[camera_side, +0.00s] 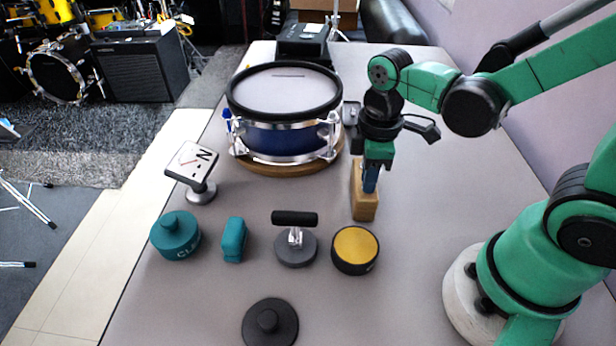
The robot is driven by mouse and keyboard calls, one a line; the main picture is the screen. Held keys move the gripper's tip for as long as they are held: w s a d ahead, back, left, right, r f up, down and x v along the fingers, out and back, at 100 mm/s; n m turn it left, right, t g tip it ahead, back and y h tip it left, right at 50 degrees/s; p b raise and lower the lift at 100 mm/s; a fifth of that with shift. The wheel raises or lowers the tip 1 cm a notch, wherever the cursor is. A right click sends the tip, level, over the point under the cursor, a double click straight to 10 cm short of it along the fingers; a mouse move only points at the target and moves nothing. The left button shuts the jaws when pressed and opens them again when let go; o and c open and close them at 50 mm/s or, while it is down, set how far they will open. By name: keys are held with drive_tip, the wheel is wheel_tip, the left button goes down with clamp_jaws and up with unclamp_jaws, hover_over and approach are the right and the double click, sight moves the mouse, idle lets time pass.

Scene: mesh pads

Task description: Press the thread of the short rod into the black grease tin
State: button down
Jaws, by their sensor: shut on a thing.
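The black tin (343,265) stands on the table at the lower middle, open, with a yellow grease surface on top. My gripper (372,166) points down behind it and a little to the right. It is shut on a slim blue piece (371,180), seemingly the short rod, at the upper part of a wooden block (365,208). I cannot tell whether the rod stands in the block or in front of it. No thread can be made out on it.
A grey stand with a black crossbar (295,218), a teal block (234,240), a teal knobbed weight (175,238) and a tilted sign (193,163) stand left of the tin. A black knobbed disc (285,331) lies in front. A blue drum (285,137) stands behind.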

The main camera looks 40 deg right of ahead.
drive_tip(key=shift+r, duration=2.5)
drive_tip(key=s+a+r, duration=0.3)
drive_tip(key=s+a, duration=0.2)
drive_tip(key=a, duration=0.2)
drive_tip(key=shift+w+a+f, duration=0.1)
drive_tip(key=shift+a+f, duration=0.05)
drive_tip(key=shift+f, duration=1.4)
drive_tip(key=shift+a+f, duration=0.15)
drive_tip(key=shift+f, duration=1.35)
drive_tip(key=shift+f, duration=0.55)
wheel_tip(320, 180, up, 7)
